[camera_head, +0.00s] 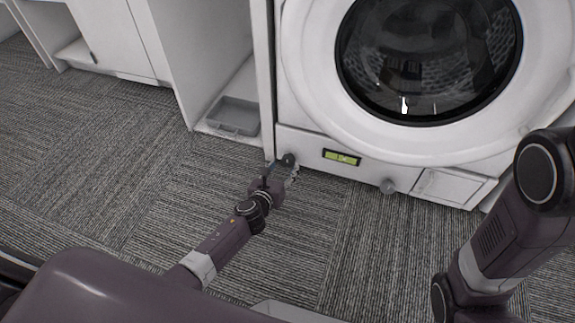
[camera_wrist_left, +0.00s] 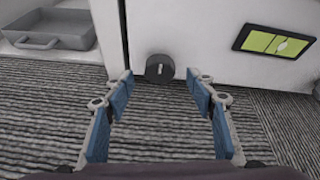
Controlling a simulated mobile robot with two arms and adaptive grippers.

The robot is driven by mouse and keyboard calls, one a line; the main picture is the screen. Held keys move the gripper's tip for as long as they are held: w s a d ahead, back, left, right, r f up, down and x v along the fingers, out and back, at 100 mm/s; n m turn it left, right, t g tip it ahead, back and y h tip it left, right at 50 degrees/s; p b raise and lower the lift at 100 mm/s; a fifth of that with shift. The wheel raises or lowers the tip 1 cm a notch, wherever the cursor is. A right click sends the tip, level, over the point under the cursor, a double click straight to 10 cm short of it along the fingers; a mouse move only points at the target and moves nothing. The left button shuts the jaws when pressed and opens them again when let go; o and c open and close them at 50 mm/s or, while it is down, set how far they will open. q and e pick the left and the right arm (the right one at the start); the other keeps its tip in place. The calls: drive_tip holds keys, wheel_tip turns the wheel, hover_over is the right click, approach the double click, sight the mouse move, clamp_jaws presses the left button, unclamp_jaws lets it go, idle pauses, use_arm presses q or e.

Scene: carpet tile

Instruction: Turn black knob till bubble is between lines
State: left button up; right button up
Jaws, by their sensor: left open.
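The black knob (camera_head: 289,160) sits low on the left front of the white washing machine (camera_head: 300,75). In the left wrist view the knob (camera_wrist_left: 160,68) is a dark round disc with a short light mark, just beyond the fingertips. The green bubble level (camera_head: 341,157) is in a black frame to the right of the knob. My right gripper is out of view.
A grey knob or foot (camera_head: 389,186) and a small flap (camera_head: 450,187) are on the machine's lower right. A grey tray (camera_head: 233,115) lies in the open cabinet to the left. Carpet (camera_head: 110,150) in front is clear. My right arm stands at the right.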

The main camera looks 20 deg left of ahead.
sight(287, 162)
use_arm(q)
drive_tip(key=shift+b+x, duration=1.1)
drive_tip(key=shift+x, duration=1.2)
drive_tip(key=c, duration=1.1)
